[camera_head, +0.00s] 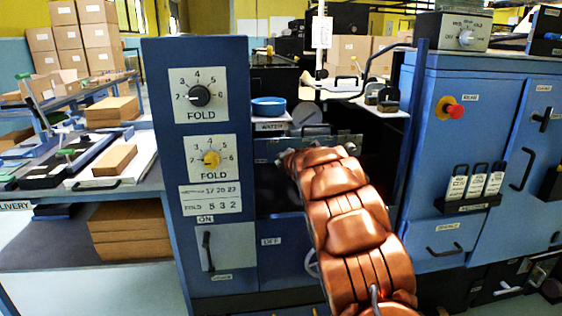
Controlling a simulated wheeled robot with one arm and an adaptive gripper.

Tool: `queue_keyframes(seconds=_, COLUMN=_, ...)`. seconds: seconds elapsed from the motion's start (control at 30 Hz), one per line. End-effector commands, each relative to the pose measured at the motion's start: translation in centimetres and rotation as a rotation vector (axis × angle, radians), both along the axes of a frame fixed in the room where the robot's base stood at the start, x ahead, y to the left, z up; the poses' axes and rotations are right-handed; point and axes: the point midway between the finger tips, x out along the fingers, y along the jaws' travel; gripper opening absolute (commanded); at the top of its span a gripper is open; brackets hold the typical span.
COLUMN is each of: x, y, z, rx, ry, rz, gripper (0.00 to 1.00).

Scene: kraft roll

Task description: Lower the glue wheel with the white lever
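My copper-coloured arm (345,215) reaches from the bottom of the view into the middle of the blue machine. My gripper is at or behind the arm's far end, and its fingers cannot be made out. A pale, cream lever-like piece (309,82) shows above the arm, near the machine's dark back part. I cannot tell for sure that it is the white lever. A grey rounded part (306,113) sits just beyond the arm's end, partly hidden. I cannot tell whether it is the glue wheel. No contact between gripper and lever can be seen.
A blue panel with two FOLD dials (199,95) stands left of my arm. A blue dish (268,106) sits above a WATER label. A blue cabinet (422,140) with a red knob (455,111) stands to the right. A bent dark rod (385,50) crosses above the opening.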

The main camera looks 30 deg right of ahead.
Motion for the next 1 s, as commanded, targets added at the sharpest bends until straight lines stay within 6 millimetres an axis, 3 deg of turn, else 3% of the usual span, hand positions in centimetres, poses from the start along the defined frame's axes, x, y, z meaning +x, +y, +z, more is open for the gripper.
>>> queue_keyframes(seconds=0.53, x=0.03, y=0.09, z=-0.06, rx=-0.025, ry=0.009, rz=0.003, gripper=0.00)
queue_keyframes(seconds=0.57, x=0.03, y=0.09, z=-0.06, rx=-0.025, ry=0.009, rz=0.003, gripper=0.18)
queue_keyframes(seconds=0.8, x=0.00, y=-0.01, z=-0.03, rx=-0.024, ry=0.007, rz=0.000, gripper=0.42)
queue_keyframes(seconds=1.0, x=-0.01, y=-0.04, z=-0.02, rx=-0.023, ry=0.007, rz=0.000, gripper=0.42)
